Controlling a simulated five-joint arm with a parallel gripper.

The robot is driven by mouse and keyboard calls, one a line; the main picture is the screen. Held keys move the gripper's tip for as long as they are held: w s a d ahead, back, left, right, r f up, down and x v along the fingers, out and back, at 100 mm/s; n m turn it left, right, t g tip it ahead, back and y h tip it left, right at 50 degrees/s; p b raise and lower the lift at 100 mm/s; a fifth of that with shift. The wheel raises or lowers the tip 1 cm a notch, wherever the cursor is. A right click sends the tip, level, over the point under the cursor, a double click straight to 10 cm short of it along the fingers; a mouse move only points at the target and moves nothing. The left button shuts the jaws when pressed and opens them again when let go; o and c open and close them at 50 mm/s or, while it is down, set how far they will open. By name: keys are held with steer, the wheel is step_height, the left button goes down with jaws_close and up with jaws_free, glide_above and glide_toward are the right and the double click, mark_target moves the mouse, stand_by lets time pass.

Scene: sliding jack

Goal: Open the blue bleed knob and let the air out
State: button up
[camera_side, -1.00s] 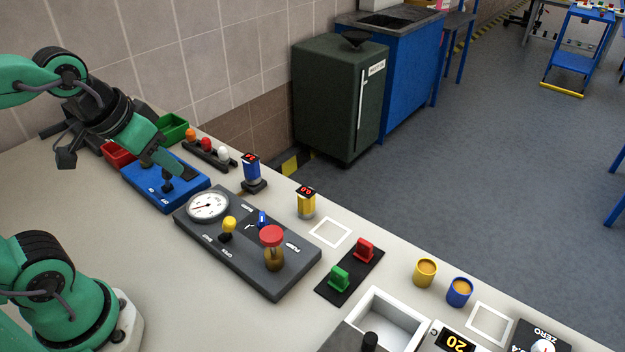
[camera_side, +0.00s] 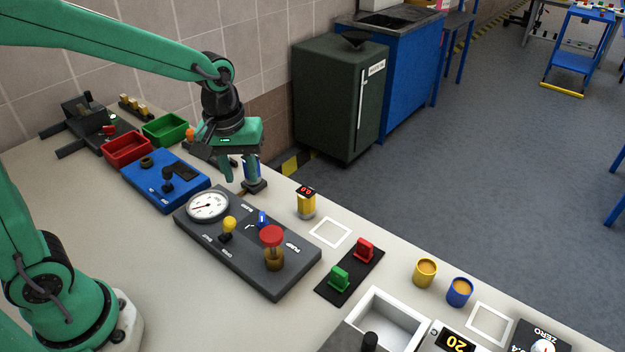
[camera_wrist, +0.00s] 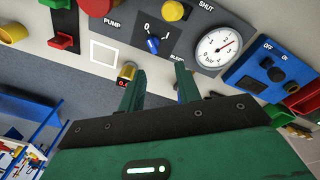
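The blue bleed knob (camera_side: 263,218) sits on the dark grey panel (camera_side: 285,283), behind the red-topped pump (camera_side: 272,238). In the wrist view the knob (camera_wrist: 152,45) lies between the 0 and I marks, just beyond my fingertips. The round gauge (camera_side: 208,205) is at the panel's left; in the wrist view the gauge (camera_wrist: 218,50) reads in bar, its exact value unclear. My gripper (camera_side: 242,176) hangs above and behind the panel, pointing down, apart from the knob. In the wrist view my gripper (camera_wrist: 160,75) is open, with nothing between the fingers.
A yellow knob (camera_side: 229,224) stands between gauge and pump. A blue cylinder with a display (camera_side: 252,172) stands close behind my gripper, partly hidden. A yellow cylinder reading 0.0 (camera_side: 306,203) is behind the panel. A blue switch board (camera_side: 165,188) lies left.

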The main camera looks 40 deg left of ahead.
steer(key=n+g, duration=0.1)
steer(key=n, duration=0.1)
glide_above(262, 216)
step_height(262, 216, down, 5)
steer(key=shift+r, duration=0.1)
steer(key=shift+f, duration=3.9)
jaws_close()
